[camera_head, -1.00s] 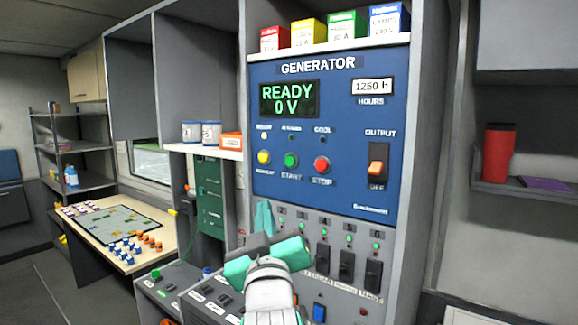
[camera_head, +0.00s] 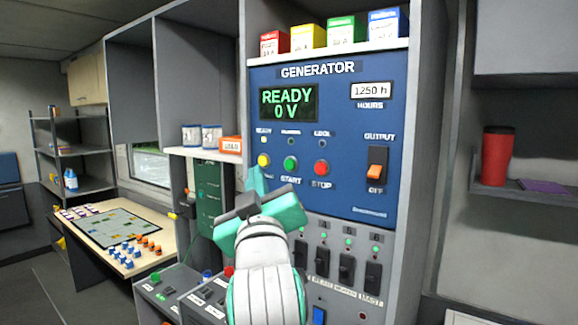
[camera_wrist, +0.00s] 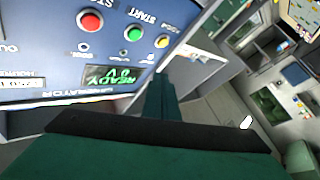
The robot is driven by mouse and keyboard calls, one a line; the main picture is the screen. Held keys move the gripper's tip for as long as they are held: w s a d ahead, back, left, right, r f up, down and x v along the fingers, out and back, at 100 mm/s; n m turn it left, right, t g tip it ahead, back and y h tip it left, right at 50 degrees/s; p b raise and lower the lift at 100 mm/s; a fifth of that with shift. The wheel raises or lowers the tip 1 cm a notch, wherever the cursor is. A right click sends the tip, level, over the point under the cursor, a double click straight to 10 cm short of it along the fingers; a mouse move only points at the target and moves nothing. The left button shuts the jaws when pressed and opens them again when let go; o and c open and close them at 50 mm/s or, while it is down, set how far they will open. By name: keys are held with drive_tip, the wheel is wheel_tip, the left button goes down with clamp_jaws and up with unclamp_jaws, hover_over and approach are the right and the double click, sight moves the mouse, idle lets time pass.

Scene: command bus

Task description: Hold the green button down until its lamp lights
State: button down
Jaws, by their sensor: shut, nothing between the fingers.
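The green START button (camera_head: 290,163) is on the blue generator panel (camera_head: 340,205), between a yellow and a red button. It also shows in the wrist view (camera_wrist: 134,34). The small lamp (camera_head: 291,141) above it looks dark. The display (camera_head: 289,102) reads READY 0 V. My gripper (camera_head: 256,180) is shut and empty, with its tip in front of the panel's lower left edge, below the yellow button. It appears apart from the green button, which is up and to the right of the tip in the head view.
The yellow button (camera_head: 263,160) and red STOP button (camera_head: 321,167) flank the green one closely. The orange OUTPUT switch (camera_head: 376,171) is further right. Breaker switches (camera_head: 346,268) sit below. A shelf with cans (camera_head: 212,136) and an orange box (camera_head: 231,144) is left.

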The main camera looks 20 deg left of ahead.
sight(290, 165)
drive_tip(key=w+d, duration=0.1)
drive_tip(key=w, duration=0.1)
drive_tip(key=w+d, duration=0.1)
drive_tip(key=w, duration=0.4)
drive_tip(key=shift+d, duration=0.4)
drive_tip(key=shift+w+a, duration=0.1)
drive_tip(key=shift+a, duration=0.05)
idle(1.1)
drive_tip(key=shift+w+d, duration=0.1)
drive_tip(key=shift+d, duration=0.1)
idle(0.4)
